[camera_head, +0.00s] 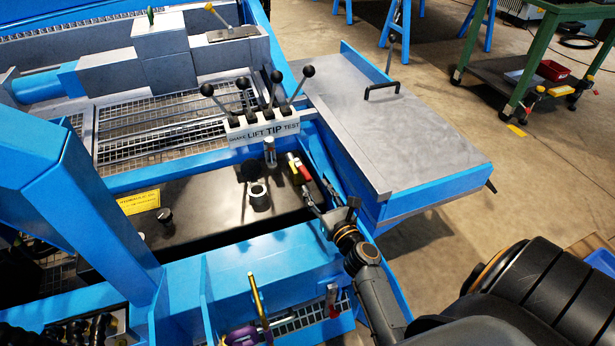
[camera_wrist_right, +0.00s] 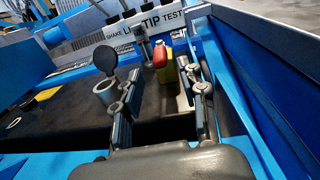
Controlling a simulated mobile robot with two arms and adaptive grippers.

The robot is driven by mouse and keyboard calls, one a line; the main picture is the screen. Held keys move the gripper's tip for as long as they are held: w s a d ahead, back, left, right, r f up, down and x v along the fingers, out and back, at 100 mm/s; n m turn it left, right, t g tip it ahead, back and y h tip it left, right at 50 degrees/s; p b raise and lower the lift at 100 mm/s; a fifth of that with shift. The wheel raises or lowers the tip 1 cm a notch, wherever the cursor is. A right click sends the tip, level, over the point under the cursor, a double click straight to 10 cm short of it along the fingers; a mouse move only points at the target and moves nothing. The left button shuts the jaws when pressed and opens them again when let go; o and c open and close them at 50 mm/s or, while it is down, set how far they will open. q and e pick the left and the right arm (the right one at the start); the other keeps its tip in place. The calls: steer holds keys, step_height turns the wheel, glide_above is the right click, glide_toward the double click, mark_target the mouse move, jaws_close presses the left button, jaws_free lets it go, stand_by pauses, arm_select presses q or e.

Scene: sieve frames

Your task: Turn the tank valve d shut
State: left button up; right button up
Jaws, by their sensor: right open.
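My right gripper (camera_head: 318,190) is just in front of the valve. In the wrist view the fingers of this gripper (camera_wrist_right: 160,80) are apart, with the valve beyond and between their tips. My left gripper does not show.
A lever block (camera_head: 264,131) marked SHAKE, LIFT, TIP, TEST stands behind the valve. A filler neck (camera_head: 258,195) with a raised black cap is left of it. A blue frame wall and a grey platform (camera_head: 390,130) lie to the right. Another red handle (camera_head: 332,300) sits on the front beam.

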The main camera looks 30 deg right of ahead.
mark_target(310, 180)
steer(key=w, duration=0.4)
steer(key=shift+w+d, duration=0.3)
steer(key=shift+d, duration=0.05)
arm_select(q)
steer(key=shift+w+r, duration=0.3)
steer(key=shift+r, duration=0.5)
arm_select(e)
steer(key=shift+w+d, duration=0.1)
steer(key=shift+w, duration=0.5)
steer(key=c, duration=0.8)
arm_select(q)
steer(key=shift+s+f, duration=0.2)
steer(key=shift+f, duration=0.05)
arm_select(e)
jaws_close()
